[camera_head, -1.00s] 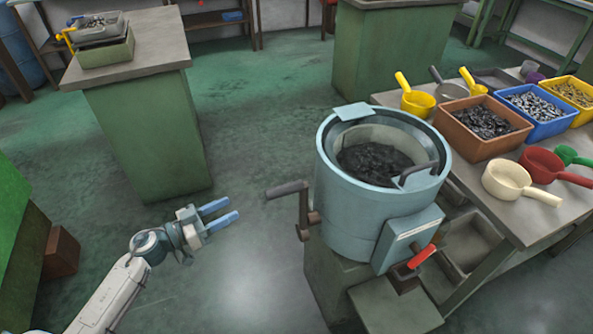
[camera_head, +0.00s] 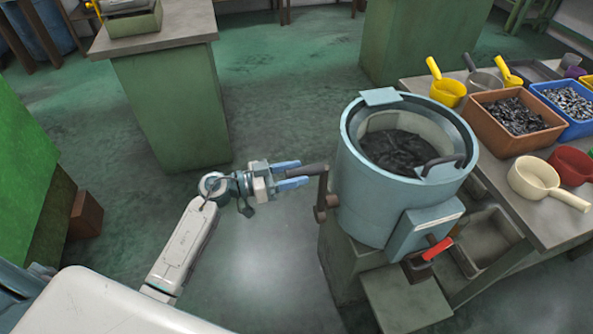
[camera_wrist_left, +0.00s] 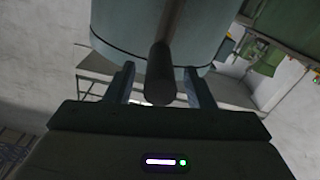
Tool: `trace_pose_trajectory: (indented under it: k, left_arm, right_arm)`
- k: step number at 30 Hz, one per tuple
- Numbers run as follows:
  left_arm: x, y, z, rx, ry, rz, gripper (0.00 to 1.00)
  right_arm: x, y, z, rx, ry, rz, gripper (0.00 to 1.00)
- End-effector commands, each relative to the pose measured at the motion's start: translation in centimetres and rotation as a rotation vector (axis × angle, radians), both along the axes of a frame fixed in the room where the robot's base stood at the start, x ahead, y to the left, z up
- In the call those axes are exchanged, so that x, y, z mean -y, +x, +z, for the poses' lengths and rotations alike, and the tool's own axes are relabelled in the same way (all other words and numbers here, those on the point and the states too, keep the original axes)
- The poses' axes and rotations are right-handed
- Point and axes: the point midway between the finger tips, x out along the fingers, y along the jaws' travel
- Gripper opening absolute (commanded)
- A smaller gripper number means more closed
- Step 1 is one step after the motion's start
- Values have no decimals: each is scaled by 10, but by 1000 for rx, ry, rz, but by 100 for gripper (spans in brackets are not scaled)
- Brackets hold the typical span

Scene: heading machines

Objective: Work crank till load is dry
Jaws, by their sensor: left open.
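The spin dryer is a pale blue drum (camera_head: 385,205) on a green stand, holding a dark load (camera_head: 398,150) inside its open top. Its crank (camera_head: 322,190) is on the left side, with a dark grip (camera_head: 306,170) pointing left. My left gripper (camera_head: 295,175) is open, with its blue fingers at the crank grip. In the left wrist view the crank grip (camera_wrist_left: 160,75) lies between the two open fingers, which do not close on it. A red-handled lever (camera_head: 438,249) is on the drum's front. My right gripper is not in view.
A table at the right holds a brown bin (camera_head: 512,125) of dark parts, a blue bin (camera_head: 566,104), and several scoops, including a cream one (camera_head: 535,178). A green cabinet (camera_head: 175,110) stands behind my left arm. The floor between is clear.

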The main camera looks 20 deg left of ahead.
Motion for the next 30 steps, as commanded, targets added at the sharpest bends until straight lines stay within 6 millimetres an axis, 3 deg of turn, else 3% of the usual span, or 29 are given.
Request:
trace_pose_trajectory:
  k: [12, 20, 30]
  left_arm:
    - [7, 5, 0, 0, 0, -1, 49]
    - [7, 5, 0, 0, 0, 0, 0]
    - [1, 3, 0, 23, 17, 0, 0]
  right_arm:
    - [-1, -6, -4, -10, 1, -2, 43]
    - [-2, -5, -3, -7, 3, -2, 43]
    - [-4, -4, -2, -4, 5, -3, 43]
